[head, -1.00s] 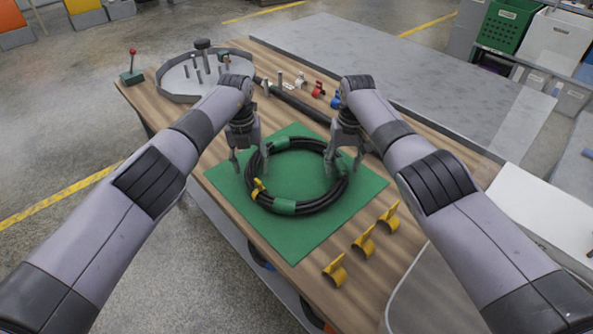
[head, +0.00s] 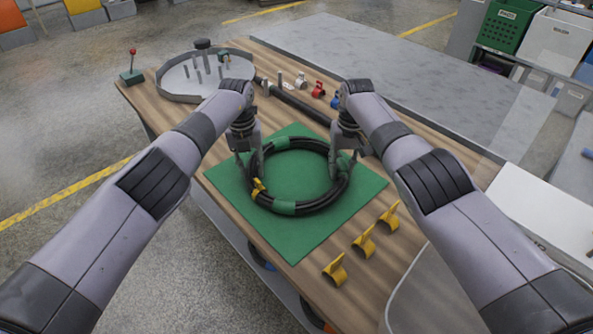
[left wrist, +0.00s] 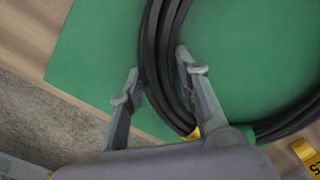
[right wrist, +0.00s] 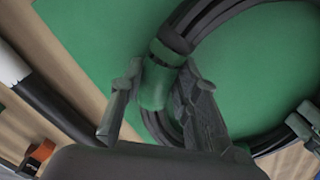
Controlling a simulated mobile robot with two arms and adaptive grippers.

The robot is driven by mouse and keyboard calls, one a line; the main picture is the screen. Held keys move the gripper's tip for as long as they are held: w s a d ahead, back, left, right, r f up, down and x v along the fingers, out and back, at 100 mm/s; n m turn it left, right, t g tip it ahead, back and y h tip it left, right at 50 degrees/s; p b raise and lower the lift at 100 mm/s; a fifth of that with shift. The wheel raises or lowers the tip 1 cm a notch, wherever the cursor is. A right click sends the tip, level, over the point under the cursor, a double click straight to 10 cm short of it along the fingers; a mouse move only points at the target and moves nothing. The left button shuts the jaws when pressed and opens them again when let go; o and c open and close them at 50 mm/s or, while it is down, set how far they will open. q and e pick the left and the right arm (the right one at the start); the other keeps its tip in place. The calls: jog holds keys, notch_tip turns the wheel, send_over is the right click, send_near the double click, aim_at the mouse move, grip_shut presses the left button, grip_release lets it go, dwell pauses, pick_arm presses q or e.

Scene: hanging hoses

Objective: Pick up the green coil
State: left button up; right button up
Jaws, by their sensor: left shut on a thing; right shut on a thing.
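The coil (head: 318,205) is a ring of black hose with green bands and a yellow tag. It lies on a green mat (head: 300,245) on the wooden table. My left gripper (head: 252,168) is shut on the coil's left side; in the left wrist view its fingers (left wrist: 155,80) stand on both sides of the black hose (left wrist: 163,40). My right gripper (head: 343,168) is shut on the coil's right side; in the right wrist view its fingers (right wrist: 160,85) flank a green band (right wrist: 157,85). The fingertips are partly hidden in the head view.
Three yellow clips (head: 363,242) stand on the table's near right. A grey tray with pegs (head: 180,78) is at the back left. A black bar (head: 300,105) and small red and blue parts lie behind the mat. A grey surface (head: 440,85) is at right.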

pick_arm(q)
grip_shut()
pick_arm(e)
grip_shut()
pick_arm(q)
jog(key=shift+w+r, duration=0.1)
jog(key=shift+r, duration=0.05)
pick_arm(e)
jog(key=shift+r, duration=0.1)
